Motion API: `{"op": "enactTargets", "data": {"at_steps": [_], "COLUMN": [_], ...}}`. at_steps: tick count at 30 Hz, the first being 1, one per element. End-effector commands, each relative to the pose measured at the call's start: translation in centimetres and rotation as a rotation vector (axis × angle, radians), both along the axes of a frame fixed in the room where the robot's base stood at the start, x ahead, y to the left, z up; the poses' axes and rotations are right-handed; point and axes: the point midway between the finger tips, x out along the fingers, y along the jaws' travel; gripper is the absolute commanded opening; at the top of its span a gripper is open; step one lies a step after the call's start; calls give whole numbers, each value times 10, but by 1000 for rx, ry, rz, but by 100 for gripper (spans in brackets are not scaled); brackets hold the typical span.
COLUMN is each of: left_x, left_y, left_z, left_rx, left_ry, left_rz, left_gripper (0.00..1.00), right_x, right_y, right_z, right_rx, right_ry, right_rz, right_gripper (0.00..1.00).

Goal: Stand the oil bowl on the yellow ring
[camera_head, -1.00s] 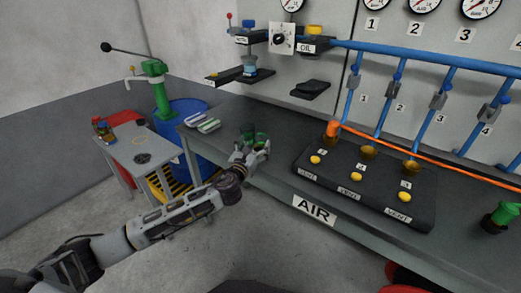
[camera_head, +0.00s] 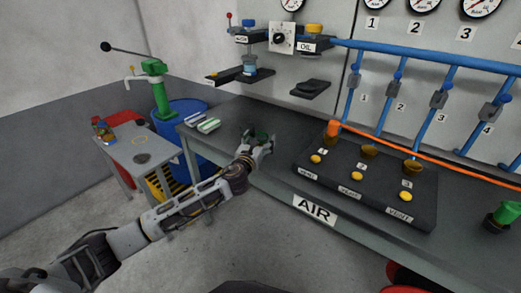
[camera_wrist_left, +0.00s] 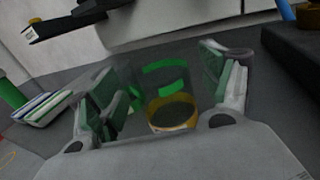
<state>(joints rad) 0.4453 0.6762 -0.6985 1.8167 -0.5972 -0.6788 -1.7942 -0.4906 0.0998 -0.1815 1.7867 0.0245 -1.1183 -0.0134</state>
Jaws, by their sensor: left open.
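My left gripper (camera_head: 261,141) is open over the workbench, left of the black block. In the left wrist view, a see-through bowl with green bands and an amber bottom (camera_wrist_left: 172,117), which looks like the oil bowl, stands on the bench between the two fingers (camera_wrist_left: 160,95). I see space between it and the fingers; it is not gripped. In the head view it is mostly hidden by the gripper. A thin, faint yellowish ring (camera_head: 138,140) lies on the small side table (camera_head: 152,147) at the left; it is too small to be sure of. My right gripper is not in view.
The black block (camera_head: 372,180) carries several amber cups and yellow buttons. Striped pads (camera_head: 203,123) lie on the bench's left. A blue drum (camera_head: 185,118) with a green pump stands behind the side table. Bottles (camera_head: 104,131) stand on that table. A shelf (camera_head: 310,88) hangs above the bench.

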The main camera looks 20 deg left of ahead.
Motion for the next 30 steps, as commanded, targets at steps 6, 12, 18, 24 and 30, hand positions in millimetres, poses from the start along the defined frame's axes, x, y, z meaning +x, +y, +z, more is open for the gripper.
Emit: {"op": "enactTargets", "data": {"at_steps": [6, 12, 18, 24, 30], "left_x": [15, 16, 16, 16, 16], "left_y": [0, 0, 0, 0, 0], "left_z": [0, 0, 0, 0, 0], "left_rx": [-1, -1, 0, 0, 0], "left_ry": [0, 0, 0, 0, 0], "left_rz": [1, 0, 0, 0, 0], "left_gripper": [79, 79, 79, 70, 45], "right_x": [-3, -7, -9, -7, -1], "right_y": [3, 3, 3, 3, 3], "right_z": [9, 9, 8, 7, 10], "right_rx": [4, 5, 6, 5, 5], "right_ry": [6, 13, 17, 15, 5], "right_rz": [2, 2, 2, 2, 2], "right_gripper": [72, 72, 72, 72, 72]}}
